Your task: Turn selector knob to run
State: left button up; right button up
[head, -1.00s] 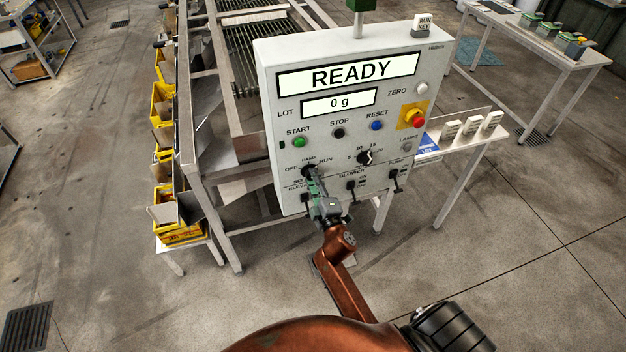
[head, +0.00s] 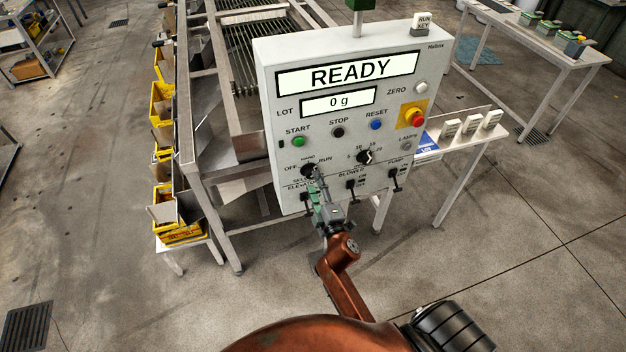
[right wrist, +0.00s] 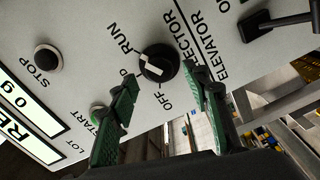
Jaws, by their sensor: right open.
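The black selector knob (head: 309,170) sits at the lower left of the grey control panel (head: 268,95), among the OFF, HAND and RUN labels. In the right wrist view the knob (right wrist: 158,63) shows a white mark pointing toward the RUN label. My right gripper (head: 316,186) is in front of the knob. In the right wrist view its two green-padded fingers (right wrist: 162,76) are open, one on each side below the knob, with a visible gap to it; finger contact is not seen. The panel display (head: 348,73) reads READY. My left gripper is not in view.
Green START (head: 299,142), black STOP (head: 338,132) and blue RESET (head: 376,125) buttons are above the knob. A red emergency button (head: 418,120) is at right. A dial (head: 365,157) and several black levers sit nearby. Yellow bins (head: 163,103) line the machine's left side.

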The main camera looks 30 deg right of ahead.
jog(key=v, duration=0.9)
jog(key=shift+s+a, duration=0.1)
jog(key=s+a+f+m+g+y, duration=0.1)
jog(key=s+a+f+m+g, duration=0.15)
jog(key=f, duration=1.45)
jog(key=s+a+f+m+g+y, duration=0.15)
jog(key=f+g, duration=0.25)
jog(key=f, duration=1.3)
jog(key=s+d+f+m+g+y, duration=0.1)
jog(key=s+f+m+g, duration=0.3)
jog(key=s+f, duration=2.4)
jog(key=s+g, duration=0.2)
jog(key=g, duration=0.2)
jog(key=shift+s+f+m, duration=0.15)
jog(key=shift+f+m, duration=0.2)
jog(key=shift+m, duration=0.05)
jog(key=s+f, duration=0.1)
jog(key=s, duration=0.3)
jog(key=s+d+f+m+g, duration=0.1)
jog(key=s, duration=0.3)
jog(key=s+d+f+m+g, duration=0.1)
jog(key=s, duration=0.3)
jog(key=shift+d+f, duration=0.1)
jog(key=shift+f, duration=0.05)
jog(key=shift+c, duration=0.4)
